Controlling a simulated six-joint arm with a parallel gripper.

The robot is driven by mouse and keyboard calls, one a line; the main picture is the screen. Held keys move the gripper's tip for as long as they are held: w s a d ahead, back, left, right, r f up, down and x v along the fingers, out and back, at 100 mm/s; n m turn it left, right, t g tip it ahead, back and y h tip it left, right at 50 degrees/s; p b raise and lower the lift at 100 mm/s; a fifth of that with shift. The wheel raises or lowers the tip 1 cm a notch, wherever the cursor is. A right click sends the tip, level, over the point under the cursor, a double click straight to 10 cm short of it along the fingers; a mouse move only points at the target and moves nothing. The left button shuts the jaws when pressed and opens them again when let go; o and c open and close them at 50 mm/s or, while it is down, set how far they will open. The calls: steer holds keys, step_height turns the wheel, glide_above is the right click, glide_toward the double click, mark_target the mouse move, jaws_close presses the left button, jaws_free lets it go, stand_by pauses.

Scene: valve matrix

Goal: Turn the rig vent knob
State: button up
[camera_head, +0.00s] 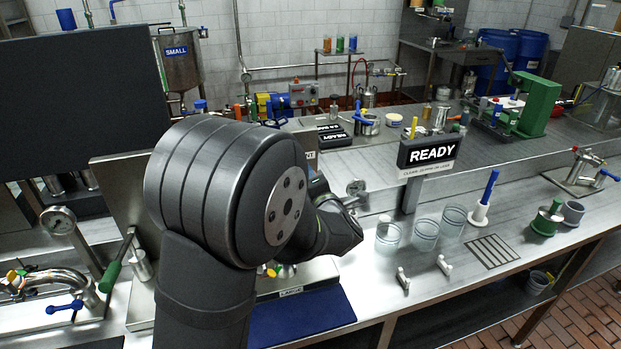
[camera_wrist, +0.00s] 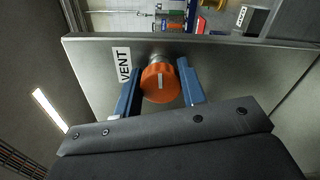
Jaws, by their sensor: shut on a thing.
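The vent knob (camera_wrist: 160,84) is an orange-red round knob with a pale mark on its face, in the wrist view. It sits on a grey panel (camera_wrist: 225,65) beside a white label reading VENT (camera_wrist: 122,64). My gripper (camera_wrist: 160,90) has one blue finger on each side of the knob and is shut on it. In the head view my arm hides the knob and the gripper's fingers.
A sign reading READY (camera_head: 432,152) stands on the bench right of my arm. Several clear beakers (camera_head: 425,234) stand below it. A green-handled lever (camera_head: 112,272) and a gauge (camera_head: 58,220) are at the left. A dark blue mat (camera_head: 300,316) lies at the front edge.

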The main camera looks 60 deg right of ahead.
stand_by(0.4)
steer(key=o, duration=1)
steer(key=shift+s, duration=0.1)
steer(key=v, duration=1.7)
steer(key=shift+a, duration=0.2)
steer(key=shift+d, duration=0.1)
steer(key=x, duration=1.7)
steer(key=shift+d, duration=0.15)
